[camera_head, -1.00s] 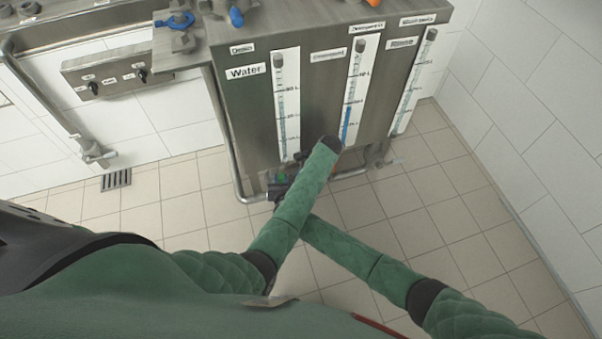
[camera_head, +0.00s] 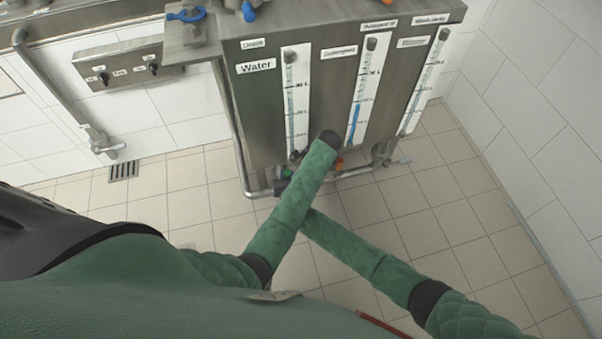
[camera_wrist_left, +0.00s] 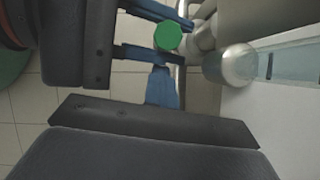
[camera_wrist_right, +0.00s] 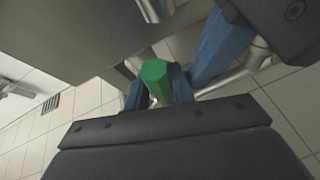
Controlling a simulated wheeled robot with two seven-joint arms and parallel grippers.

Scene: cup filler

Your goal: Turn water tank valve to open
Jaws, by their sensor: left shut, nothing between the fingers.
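The water tank (camera_head: 238,115), grey steel with a "Water" label, stands ahead in the head view. A green valve handle (camera_wrist_left: 167,36) sits low near its base, also seen in the right wrist view (camera_wrist_right: 156,80). My right gripper (camera_wrist_right: 160,86) has blue fingers on either side of the handle and looks shut on it; in the head view it is a dark shape (camera_head: 281,187) at the tank's lower edge, partly covered by my left arm. My left gripper (camera_wrist_left: 163,88) is shut and empty beside the handle, its fingers close to the right gripper. The left gripper is hidden in the head view.
Gauges (camera_head: 297,95) run down the tank front, beside another labelled gauge (camera_head: 362,95). A silver fitting (camera_wrist_left: 230,65) juts out near the left gripper. A pipe (camera_head: 238,150) runs down the tank's left side. My arms cross in front; the tiled floor is clear.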

